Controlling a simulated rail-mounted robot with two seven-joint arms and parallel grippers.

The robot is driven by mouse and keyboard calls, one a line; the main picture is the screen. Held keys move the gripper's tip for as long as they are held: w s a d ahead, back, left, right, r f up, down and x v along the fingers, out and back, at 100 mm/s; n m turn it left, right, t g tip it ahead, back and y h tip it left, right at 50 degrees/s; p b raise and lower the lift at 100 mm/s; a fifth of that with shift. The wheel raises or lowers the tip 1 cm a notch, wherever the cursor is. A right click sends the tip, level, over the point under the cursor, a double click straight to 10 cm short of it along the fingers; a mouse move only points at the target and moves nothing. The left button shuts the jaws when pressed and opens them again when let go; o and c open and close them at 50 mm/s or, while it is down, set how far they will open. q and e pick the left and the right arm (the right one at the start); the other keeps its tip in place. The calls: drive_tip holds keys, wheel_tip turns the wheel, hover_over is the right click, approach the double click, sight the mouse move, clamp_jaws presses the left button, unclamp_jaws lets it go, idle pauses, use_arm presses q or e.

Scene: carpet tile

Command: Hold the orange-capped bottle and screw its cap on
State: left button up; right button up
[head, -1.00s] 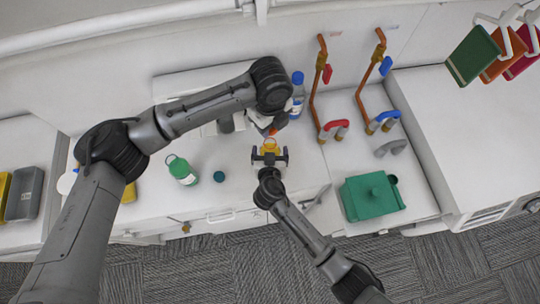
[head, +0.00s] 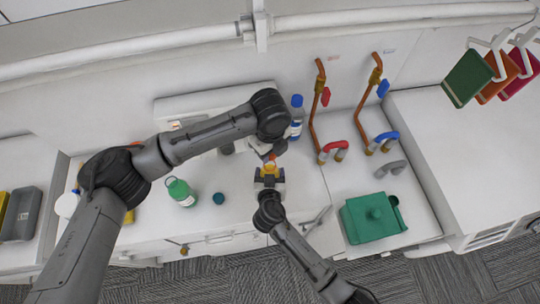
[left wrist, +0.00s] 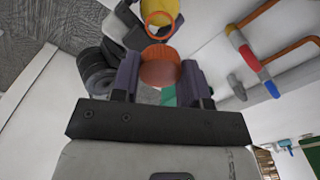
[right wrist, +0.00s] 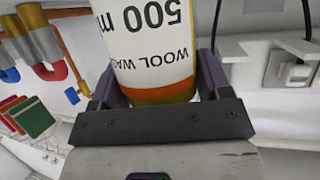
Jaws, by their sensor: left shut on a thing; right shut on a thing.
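The orange cap (left wrist: 160,68) sits between the fingers of my left gripper (left wrist: 158,80), which is shut on it. It also shows in the head view (head: 271,157). My right gripper (right wrist: 158,85) is shut on the yellow and white bottle (right wrist: 150,40), whose label reads "500 m" and "WOOL WA". In the head view the bottle (head: 268,170) is just below the cap, in front of the left gripper. In the left wrist view its yellow and orange end lies beyond the cap. I cannot tell whether cap and bottle touch; my fingers hide part of both.
A green bottle (head: 181,192) and a teal round lid (head: 218,198) stand on the white counter to the left. A blue-capped bottle (head: 297,115) stands behind the grippers. Copper pipes (head: 314,110) and a green box (head: 372,218) are to the right.

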use_arm(q)
drive_tip(key=shift+f, duration=1.6)
drive_tip(key=shift+f, duration=0.9)
drive_tip(key=shift+f, duration=0.55)
use_arm(e)
drive_tip(key=c, duration=0.4)
use_arm(q)
drive_tip(key=m, duration=0.4)
drive_tip(key=shift+m, duration=0.3)
drive_tip(key=m, duration=1.5)
use_arm(e)
drive_tip(key=shift+c, duration=0.2)
